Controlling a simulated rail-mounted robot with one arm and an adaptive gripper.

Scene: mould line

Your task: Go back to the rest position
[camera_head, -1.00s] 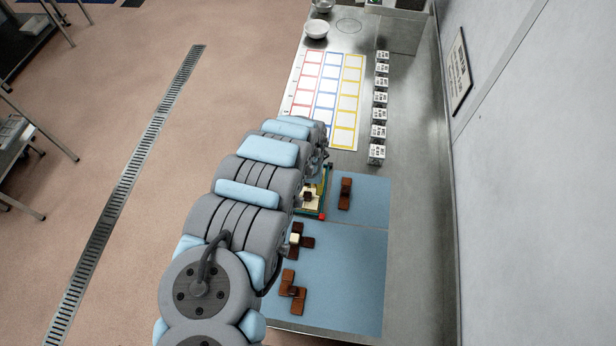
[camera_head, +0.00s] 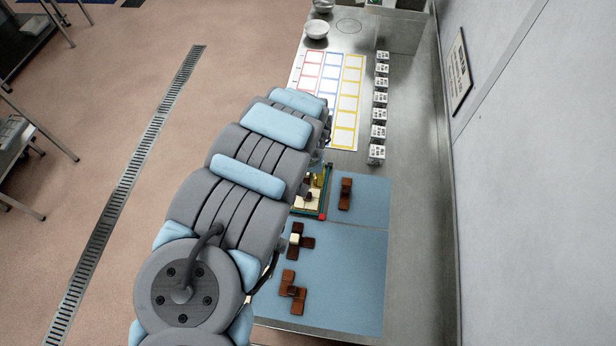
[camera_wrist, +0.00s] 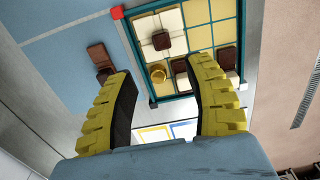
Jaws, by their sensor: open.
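My gripper (camera_wrist: 165,110) shows in the wrist view with its two yellow, black-padded fingers spread apart and nothing between them. Beyond the fingertips is a framed mould tray (camera_wrist: 187,95) with a dark green rim, a red corner and yellow square cells. Cream and dark brown blocks lie in some of its cells, with a small gold knob (camera_wrist: 158,73) among them. In the head view, my arm hides most of the tray (camera_head: 325,200) and all of the gripper.
A blue mat (camera_head: 345,260) holds brown block pieces (camera_head: 293,290), another (camera_head: 302,240) with a cream block, and one upright-looking piece (camera_head: 345,193). A coloured grid sheet (camera_head: 328,100), a row of white labelled cubes (camera_head: 380,112) and bowls (camera_head: 316,29) stand further back. A wall is at the right.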

